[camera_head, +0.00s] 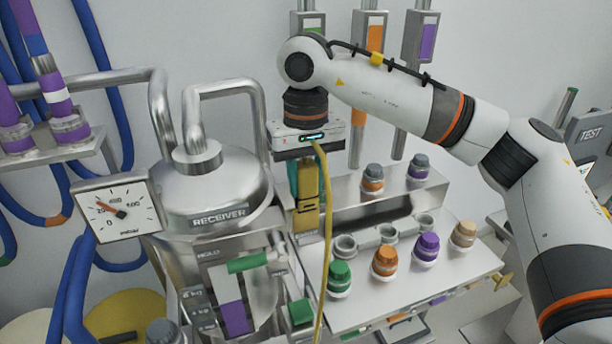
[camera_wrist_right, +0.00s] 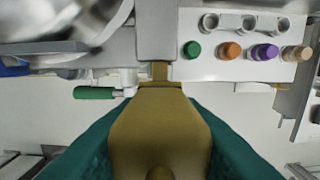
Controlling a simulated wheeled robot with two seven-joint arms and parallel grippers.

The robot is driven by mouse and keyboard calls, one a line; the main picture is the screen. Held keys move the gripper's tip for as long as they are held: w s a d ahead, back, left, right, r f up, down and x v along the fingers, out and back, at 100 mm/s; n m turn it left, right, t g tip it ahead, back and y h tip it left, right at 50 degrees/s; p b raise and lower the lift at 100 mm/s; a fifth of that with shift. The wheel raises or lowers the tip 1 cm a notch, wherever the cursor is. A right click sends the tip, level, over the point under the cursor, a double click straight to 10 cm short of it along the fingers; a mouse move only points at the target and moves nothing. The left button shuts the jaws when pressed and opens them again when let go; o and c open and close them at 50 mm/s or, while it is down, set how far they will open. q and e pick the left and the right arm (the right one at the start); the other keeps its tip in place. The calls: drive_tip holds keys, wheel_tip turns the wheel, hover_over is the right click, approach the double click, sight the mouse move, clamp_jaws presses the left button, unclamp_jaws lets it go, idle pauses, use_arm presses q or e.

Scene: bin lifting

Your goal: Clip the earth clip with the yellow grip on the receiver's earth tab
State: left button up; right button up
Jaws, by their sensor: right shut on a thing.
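My right gripper (camera_head: 306,172) points down beside the steel receiver (camera_head: 218,190), on its right. It is shut on the brass-yellow earth clip (camera_head: 307,192), and a yellow cable (camera_head: 326,235) hangs from beside the gripper. In the right wrist view the clip (camera_wrist_right: 160,125) lies between the teal fingers of my gripper. Its narrow front end (camera_wrist_right: 160,70) reaches the edge of a grey plate or bracket. The earth tab is not clearly distinguishable, and I cannot tell whether the clip's jaws are around it. My left gripper is not in view.
A dial gauge (camera_head: 119,209) stands left of the receiver. A shelf (camera_head: 400,290) at right bears green, orange, purple and tan capped bottles. Blue hoses (camera_head: 75,285) hang at left.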

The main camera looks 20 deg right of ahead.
sight(306, 194)
drive_tip(key=shift+f, duration=0.5)
drive_tip(key=shift+f+b, duration=1.1)
drive_tip(key=shift+b, duration=0.1)
idle(0.6)
drive_tip(key=o, duration=1.2)
drive_tip(key=shift+o, duration=0.2)
drive_tip(key=shift+r, duration=0.55)
wheel_tip(306, 194, up, 11)
drive_tip(key=shift+f+b, duration=0.1)
drive_tip(key=shift+b, duration=0.3)
